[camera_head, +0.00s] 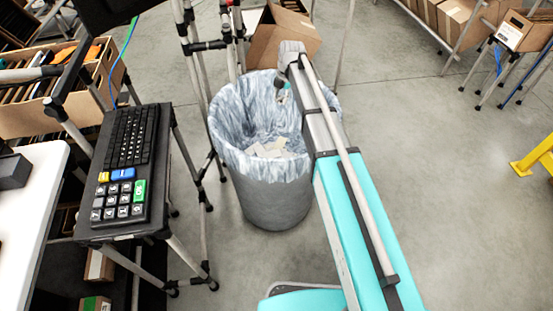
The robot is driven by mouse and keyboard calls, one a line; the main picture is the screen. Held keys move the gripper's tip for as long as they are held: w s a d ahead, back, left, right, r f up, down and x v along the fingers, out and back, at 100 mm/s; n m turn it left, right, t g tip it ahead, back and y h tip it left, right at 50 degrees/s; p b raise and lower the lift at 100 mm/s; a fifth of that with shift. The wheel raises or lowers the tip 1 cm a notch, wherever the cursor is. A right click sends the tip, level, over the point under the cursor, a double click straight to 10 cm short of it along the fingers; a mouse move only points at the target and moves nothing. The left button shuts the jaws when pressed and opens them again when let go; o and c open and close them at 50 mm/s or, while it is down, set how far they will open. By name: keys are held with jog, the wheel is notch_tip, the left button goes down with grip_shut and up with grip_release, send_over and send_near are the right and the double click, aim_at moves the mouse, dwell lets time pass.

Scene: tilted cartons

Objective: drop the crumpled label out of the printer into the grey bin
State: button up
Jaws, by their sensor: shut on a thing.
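The grey bin (275,203) stands on the floor in the middle, lined with a translucent bag that folds over its rim. Pale scraps (272,148) lie at its bottom. My gripper (281,97) hangs from the arm's far end, over the bin's mouth near its back right side. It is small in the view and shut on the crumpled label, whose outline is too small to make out. I cannot pick out the printer with certainty.
A keypad and keyboard stand (133,165) is close left of the bin, with thin poles behind it. An open carton (283,37) lies behind the bin. A white table edge (35,215) is at far left. The floor to the right is clear up to a yellow barrier (538,155).

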aim_at(281, 104)
jog(key=shift+f+b, duration=1.5)
jog(key=shift+f, duration=0.3)
jog(key=o, duration=0.7)
jog(key=shift+o, duration=0.2)
jog(key=shift+s, duration=0.1)
